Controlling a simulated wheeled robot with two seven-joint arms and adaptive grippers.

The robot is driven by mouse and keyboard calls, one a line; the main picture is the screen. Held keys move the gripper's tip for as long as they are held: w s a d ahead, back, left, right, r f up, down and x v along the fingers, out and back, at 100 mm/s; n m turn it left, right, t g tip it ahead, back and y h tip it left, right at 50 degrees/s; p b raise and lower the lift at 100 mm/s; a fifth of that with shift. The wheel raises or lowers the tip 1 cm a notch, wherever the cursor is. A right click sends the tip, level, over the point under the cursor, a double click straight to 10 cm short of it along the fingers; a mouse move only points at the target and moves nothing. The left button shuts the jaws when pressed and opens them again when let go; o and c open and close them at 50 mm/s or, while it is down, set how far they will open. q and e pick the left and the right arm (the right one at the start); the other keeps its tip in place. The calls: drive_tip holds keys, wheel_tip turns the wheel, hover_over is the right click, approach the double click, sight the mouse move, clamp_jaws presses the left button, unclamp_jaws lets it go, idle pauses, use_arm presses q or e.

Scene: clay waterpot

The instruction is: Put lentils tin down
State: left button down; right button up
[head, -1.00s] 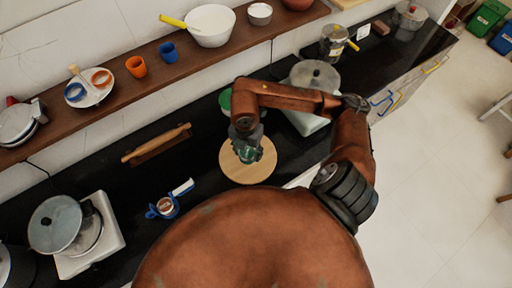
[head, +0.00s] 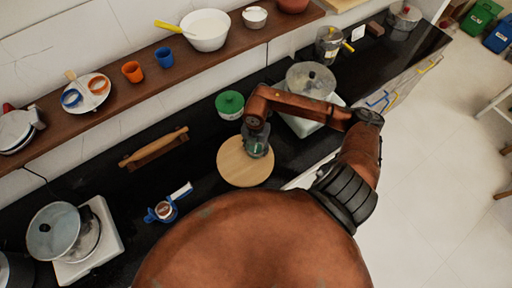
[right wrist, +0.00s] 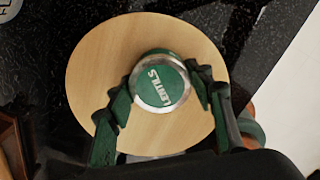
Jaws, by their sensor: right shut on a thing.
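The lentils tin (right wrist: 158,84), with a green lid lettered LENTILS and a silver rim, is seen from above in the right wrist view. My right gripper (head: 257,150) has its dark green fingers shut on the tin's sides. The tin is over the round wooden board (head: 240,170), toward its upper right edge in the head view. In the head view the gripper mostly hides the tin. I cannot tell whether the tin touches the board. My left gripper is not in view.
A green-lidded pot (head: 230,103) stands just above the board, close to my right forearm. A large lidded pot (head: 310,80) stands to the upper right. A rolling pin (head: 155,147) and a blue-handled item (head: 164,210) lie left of the board, with bare black counter between.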

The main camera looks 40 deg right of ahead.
sight(256, 148)
drive_tip(key=o, duration=1.4)
drive_tip(key=shift+f, duration=0.1)
wheel_tip(256, 148, up, 12)
drive_tip(key=shift+r, duration=0.2)
